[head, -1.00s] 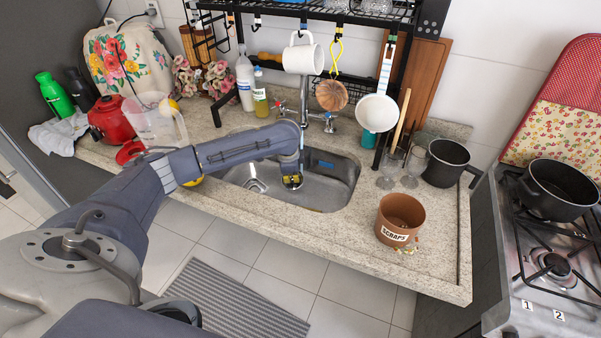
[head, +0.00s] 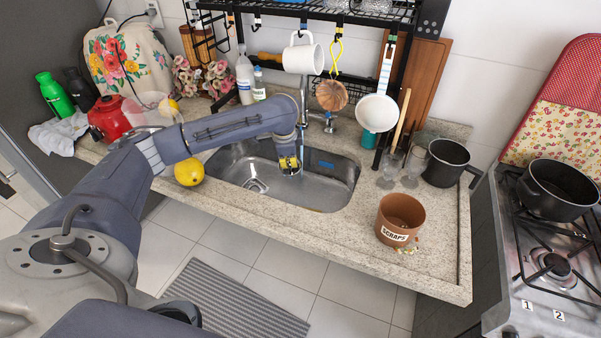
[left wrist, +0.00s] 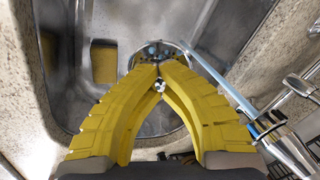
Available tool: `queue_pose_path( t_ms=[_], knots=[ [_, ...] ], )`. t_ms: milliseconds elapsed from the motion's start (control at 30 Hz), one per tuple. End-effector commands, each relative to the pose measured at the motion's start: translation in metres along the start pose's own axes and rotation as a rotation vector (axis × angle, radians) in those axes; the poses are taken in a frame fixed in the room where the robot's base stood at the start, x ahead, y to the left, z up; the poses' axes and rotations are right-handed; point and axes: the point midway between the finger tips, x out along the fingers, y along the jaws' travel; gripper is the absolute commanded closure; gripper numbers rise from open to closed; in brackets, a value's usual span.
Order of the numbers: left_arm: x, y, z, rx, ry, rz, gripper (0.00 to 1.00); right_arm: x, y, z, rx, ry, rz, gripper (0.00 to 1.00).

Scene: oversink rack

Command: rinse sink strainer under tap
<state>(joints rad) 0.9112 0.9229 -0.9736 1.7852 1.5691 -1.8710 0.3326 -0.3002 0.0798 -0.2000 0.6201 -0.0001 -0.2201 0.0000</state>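My left gripper (head: 289,166), with yellow fingers, is over the steel sink basin (head: 328,190), below the tap (head: 329,125). In the left wrist view its fingertips (left wrist: 158,66) come together at a small round metal piece with bluish spots, which looks like the sink strainer (left wrist: 152,49). The fingers look closed on it and cover much of it. A pale blue streak (left wrist: 232,92), possibly running water, passes to the right of the fingers, apart from them. My right gripper is not in view.
A brown scraps pot (head: 401,215) stands on the counter right of the sink. Glasses (head: 390,170) and a dark pot (head: 446,162) are behind it.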

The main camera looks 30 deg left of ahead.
Motion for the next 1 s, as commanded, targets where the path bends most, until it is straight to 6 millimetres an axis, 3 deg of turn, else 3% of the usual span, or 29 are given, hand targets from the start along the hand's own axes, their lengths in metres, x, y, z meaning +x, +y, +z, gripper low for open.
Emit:
queue_pose_path(
  t_ms=[600,1000],
  knots=[
    [-0.051,-0.006,0.000,0.001,0.000,-0.002,1.00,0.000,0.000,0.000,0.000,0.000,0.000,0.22],
    [-0.057,-0.006,0.000,0.000,-0.001,0.000,1.00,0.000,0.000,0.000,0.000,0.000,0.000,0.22]
  ],
)
